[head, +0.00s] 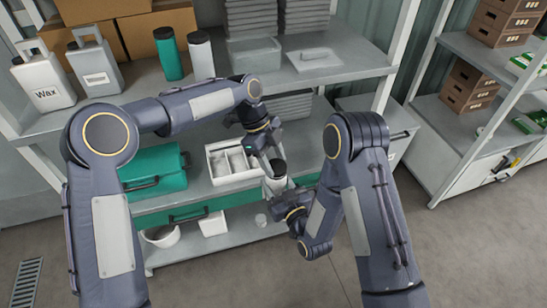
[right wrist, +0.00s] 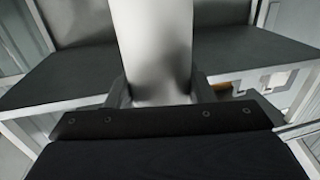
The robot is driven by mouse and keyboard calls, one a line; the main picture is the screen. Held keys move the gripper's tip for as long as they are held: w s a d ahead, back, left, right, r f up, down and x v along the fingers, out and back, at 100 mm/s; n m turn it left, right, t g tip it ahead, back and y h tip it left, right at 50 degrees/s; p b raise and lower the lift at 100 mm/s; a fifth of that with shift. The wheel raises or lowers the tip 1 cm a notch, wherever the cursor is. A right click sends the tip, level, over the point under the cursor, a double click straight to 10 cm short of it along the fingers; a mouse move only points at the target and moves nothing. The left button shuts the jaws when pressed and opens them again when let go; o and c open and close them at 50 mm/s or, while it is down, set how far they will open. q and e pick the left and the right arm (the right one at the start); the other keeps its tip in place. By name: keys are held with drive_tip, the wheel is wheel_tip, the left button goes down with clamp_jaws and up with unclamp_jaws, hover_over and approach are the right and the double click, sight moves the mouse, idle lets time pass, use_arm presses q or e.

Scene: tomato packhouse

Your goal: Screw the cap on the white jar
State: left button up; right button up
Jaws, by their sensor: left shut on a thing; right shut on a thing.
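The white jar (head: 274,184) is upright at the front of the middle shelf, in the centre of the head view. My right gripper (head: 283,192) is shut on its body from the front right. In the right wrist view the pale jar body (right wrist: 152,45) stands between the two fingers (right wrist: 160,88). The dark cap (head: 279,167) is at the top of the jar. My left gripper (head: 272,157) reaches down from above and is shut on the cap. I cannot tell whether the cap touches the rim or how straight it sits.
A white divided box (head: 209,166) stands left of the jar, and a green case (head: 154,172) is further left. The upper shelf (head: 345,66) overhangs behind, with bottles and a Wax jug (head: 42,82). Free floor lies at the right.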

use_arm(q)
drive_tip(key=m, duration=0.1)
drive_tip(key=m+g, duration=0.1)
drive_tip(key=m, duration=0.1)
drive_tip(key=shift+w+d+f+y, duration=0.1)
drive_tip(key=shift+d+y, duration=0.1)
drive_tip(key=shift+y, duration=0.2)
drive_tip(key=m, duration=0.2)
drive_tip(key=m+y, duration=0.1)
drive_tip(key=m, duration=0.1)
drive_tip(key=m+y, duration=0.1)
drive_tip(key=m, duration=0.1)
drive_tip(key=shift+w+d+g, duration=0.15)
drive_tip(key=shift+d+g, duration=0.1)
drive_tip(key=shift+g, duration=0.15)
drive_tip(key=m+y, duration=0.2)
drive_tip(key=m, duration=0.3)
drive_tip(key=shift+d, duration=0.15)
drive_tip(key=m, duration=0.2)
drive_tip(key=m+y, duration=0.1)
drive_tip(key=m, duration=0.1)
drive_tip(key=shift+s+t+y, duration=0.2)
drive_tip(key=shift+t+y, duration=0.1)
drive_tip(key=shift+m, duration=0.8)
drive_tip(key=o, duration=0.9)
drive_tip(key=shift+o, duration=0.2)
